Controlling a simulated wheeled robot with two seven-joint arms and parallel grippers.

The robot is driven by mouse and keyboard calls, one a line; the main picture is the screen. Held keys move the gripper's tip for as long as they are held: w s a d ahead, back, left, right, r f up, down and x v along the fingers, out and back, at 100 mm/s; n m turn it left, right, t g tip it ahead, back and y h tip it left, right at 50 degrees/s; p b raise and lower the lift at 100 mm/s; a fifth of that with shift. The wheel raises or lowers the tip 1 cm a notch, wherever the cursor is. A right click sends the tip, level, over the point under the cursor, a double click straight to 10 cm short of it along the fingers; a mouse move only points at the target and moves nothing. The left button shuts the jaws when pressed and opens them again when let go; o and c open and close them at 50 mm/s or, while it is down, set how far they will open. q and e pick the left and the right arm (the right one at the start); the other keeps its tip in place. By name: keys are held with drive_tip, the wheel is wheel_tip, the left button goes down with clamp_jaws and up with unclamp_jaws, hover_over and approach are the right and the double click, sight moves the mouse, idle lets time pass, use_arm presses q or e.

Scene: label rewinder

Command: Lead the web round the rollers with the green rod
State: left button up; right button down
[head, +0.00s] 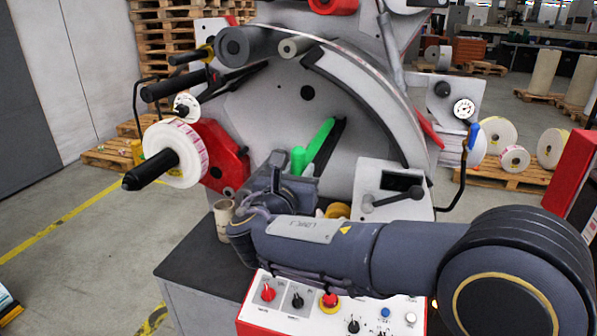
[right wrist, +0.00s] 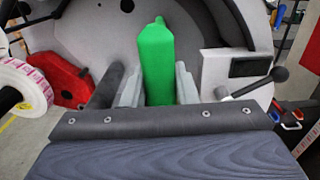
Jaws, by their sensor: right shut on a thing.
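The green rod (head: 320,146) stands out from the grey front plate of the machine, below its middle. My right gripper (head: 296,172) is shut on the rod's near end; in the right wrist view the green rod (right wrist: 157,65) stands between both fingers. The white label roll (head: 172,153) sits on a black spindle at the left. A dark roller (head: 234,46) and a pale roller (head: 296,46) are at the top, with a black roller (head: 165,88) at upper left. I cannot clearly make out the web's path. My left gripper is not in view.
A red bracket (head: 222,155) is behind the label roll. A control panel (head: 335,307) with knobs is below my right arm, and a grey box with a black lever (head: 398,196) stands to the right. A beige cup (head: 224,214) is on the dark bench top (head: 190,245).

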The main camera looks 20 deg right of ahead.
drive_tip(key=p+v, duration=0.4)
drive_tip(key=v, duration=2.3)
idle(0.3)
drive_tip(key=shift+a, duration=0.1)
